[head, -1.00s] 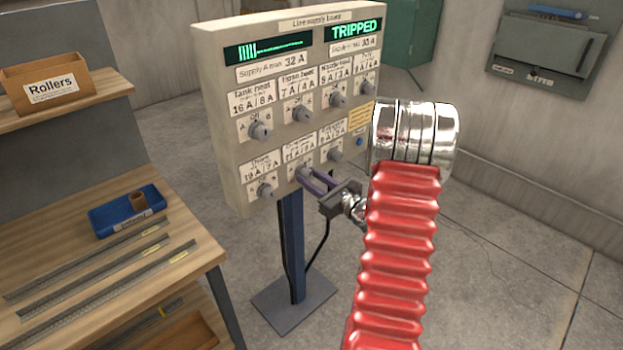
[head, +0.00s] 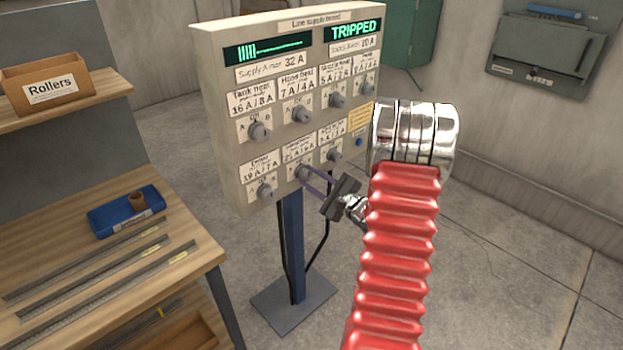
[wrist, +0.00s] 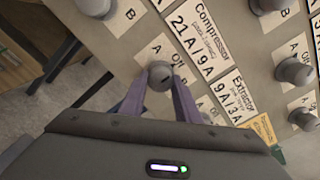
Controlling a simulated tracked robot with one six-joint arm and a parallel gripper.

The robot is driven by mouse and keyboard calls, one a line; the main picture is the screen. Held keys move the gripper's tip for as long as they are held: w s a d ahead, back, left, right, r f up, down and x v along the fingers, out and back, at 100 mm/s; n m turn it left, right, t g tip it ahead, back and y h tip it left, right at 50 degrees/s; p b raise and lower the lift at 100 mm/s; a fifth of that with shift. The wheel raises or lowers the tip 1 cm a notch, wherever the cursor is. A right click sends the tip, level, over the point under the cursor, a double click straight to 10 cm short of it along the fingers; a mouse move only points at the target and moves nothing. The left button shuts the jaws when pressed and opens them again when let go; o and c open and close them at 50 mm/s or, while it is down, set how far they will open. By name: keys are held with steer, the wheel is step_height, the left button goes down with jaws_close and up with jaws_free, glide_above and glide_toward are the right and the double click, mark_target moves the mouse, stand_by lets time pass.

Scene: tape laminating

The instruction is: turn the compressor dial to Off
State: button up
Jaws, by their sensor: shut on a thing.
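The compressor dial (wrist: 160,76) is a grey round knob on the board, beside a label reading Compressor 21 A / 9 A. It sits between the two purple fingers of my gripper (wrist: 158,88), which is shut on it. An A and part of the Off mark show near the knob; I cannot tell which mark it points to. In the head view my gripper (head: 308,176) reaches the dial (head: 301,173) in the lower row, middle column, from the front right. The fingers partly cover the dial there.
The line supply board (head: 232,180) stands on a post and its upper display (head: 354,30) reads TRIPPED. Other dials, such as the extractor dial (head: 334,155) and tank heat dial (head: 259,132), are close by. A wooden bench (head: 190,262) stands at the left.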

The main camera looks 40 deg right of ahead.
steer(key=shift+a+f, duration=0.1)
stand_by(0.3)
steer(key=o, duration=1)
steer(key=shift+o, duration=0.2)
steer(key=shift+s, duration=0.15)
steer(key=s, duration=1.3)
steer(key=shift+s+d, duration=0.25)
steer(key=shift+s, duration=0.05)
